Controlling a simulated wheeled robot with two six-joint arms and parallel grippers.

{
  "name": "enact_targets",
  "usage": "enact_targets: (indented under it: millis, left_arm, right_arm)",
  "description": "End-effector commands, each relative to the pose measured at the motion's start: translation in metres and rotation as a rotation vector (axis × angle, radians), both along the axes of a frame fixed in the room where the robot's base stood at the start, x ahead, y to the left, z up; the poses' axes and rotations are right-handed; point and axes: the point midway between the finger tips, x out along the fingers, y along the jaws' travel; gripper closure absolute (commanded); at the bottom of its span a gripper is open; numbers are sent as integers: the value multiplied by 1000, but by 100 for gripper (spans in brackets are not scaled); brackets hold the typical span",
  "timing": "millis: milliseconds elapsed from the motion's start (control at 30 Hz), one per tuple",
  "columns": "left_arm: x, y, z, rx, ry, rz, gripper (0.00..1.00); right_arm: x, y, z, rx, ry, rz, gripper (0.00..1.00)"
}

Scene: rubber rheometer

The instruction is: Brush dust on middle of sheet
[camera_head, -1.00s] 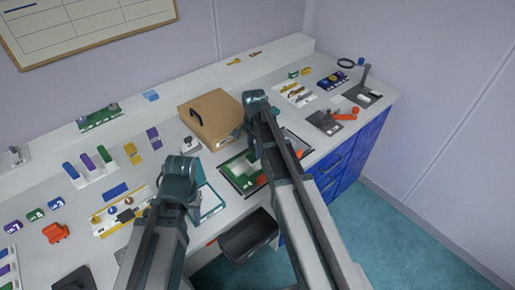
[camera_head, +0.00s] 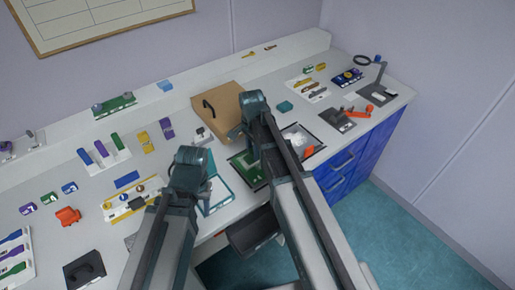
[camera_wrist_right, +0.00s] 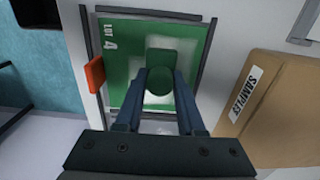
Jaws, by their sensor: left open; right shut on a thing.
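The green sheet marked "LOT 4" (camera_wrist_right: 118,60) lies in a dark frame on the bench. A whitish dusty patch (camera_wrist_right: 183,52) covers part of its middle in the right wrist view. My right gripper (camera_wrist_right: 158,78) is over the sheet, shut on a green tool (camera_wrist_right: 158,90), apparently the brush. I cannot tell whether the tool touches the sheet. In the head view the sheet (camera_head: 243,170) is partly hidden by my right arm. My left gripper (camera_head: 195,160) is open and empty, left of the sheet, near a teal-edged frame (camera_head: 222,185).
A cardboard "SAMPLES" box (camera_wrist_right: 285,105), also in the head view (camera_head: 222,108), stands close behind the sheet. An orange piece (camera_wrist_right: 95,74) sits at the sheet frame's edge. A dark open bin (camera_head: 250,232) is below the bench front.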

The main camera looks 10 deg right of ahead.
Motion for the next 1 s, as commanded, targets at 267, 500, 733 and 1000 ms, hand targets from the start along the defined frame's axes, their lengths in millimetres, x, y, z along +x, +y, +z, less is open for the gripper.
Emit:
enact_targets:
  millis: [267,500,733,1000]
  left_arm:
    - [0,0,0,0,0,0,55]
    - [0,0,-1,0,0,0,55]
    - [0,0,-2,0,0,0,55]
    - [0,0,-2,0,0,0,55]
  right_arm:
    - [-2,4,0,-1,0,-1,100]
    - [-8,18,-1,-2,-1,1,100]
    - [-15,35,-2,-1,0,1,100]
    - [-15,40,-2,1,0,-1,100]
